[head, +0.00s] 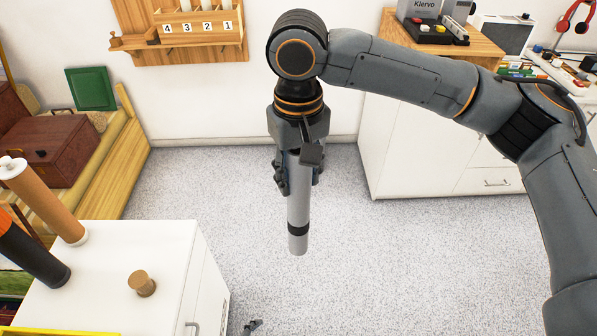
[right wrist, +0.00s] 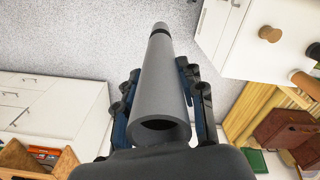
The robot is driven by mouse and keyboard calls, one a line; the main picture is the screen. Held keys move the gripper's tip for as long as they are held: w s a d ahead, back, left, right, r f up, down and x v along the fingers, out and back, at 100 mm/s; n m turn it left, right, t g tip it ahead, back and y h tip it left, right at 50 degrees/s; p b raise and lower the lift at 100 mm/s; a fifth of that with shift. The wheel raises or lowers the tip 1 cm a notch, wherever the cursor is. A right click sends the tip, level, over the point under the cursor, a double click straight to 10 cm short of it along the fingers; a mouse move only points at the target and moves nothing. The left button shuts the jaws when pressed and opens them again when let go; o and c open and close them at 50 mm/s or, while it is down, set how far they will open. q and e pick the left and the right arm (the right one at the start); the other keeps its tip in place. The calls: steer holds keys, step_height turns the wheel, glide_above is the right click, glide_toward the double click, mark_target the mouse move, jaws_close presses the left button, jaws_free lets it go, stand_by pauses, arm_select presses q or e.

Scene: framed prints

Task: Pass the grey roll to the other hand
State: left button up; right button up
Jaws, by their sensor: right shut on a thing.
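The grey roll (head: 298,215) is a long tube with a black band near its lower end. My right gripper (head: 299,178) is shut on it and holds it nearly upright above the floor, with the lower part sticking out below the fingers. In the right wrist view the roll (right wrist: 161,85) runs away from the camera between the fingers (right wrist: 162,90), its near open end facing me. A small dark piece at the bottom edge of the head view looks like the tip of my left gripper (head: 253,326); the rest of it is out of frame.
A white cabinet (head: 160,255) stands at lower left, with a brown roll (head: 45,200), a dark orange-and-black roll (head: 35,252) and a small wooden knob (head: 141,283) on it. White drawers (head: 430,165) stand at the right. Carpeted floor (head: 345,260) around the roll is clear.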

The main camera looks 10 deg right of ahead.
arm_select(q)
steer(key=s+a+f+n+g+y, duration=0.1)
steer(key=s+a+f+n, duration=0.3)
steer(key=s, duration=0.5)
steer(key=s+a+f+n+g+y, duration=0.2)
steer(key=s+a+n, duration=0.4)
steer(key=s, duration=0.3)
steer(key=s+a+f+n+g+y, duration=0.2)
steer(key=s+a+f+n, duration=0.3)
steer(key=s, duration=0.4)
step_height(320, 180, down, 2)
steer(key=shift+f+n+g, duration=0.1)
steer(key=shift+n+g, duration=0.5)
steer(key=shift+n, duration=0.2)
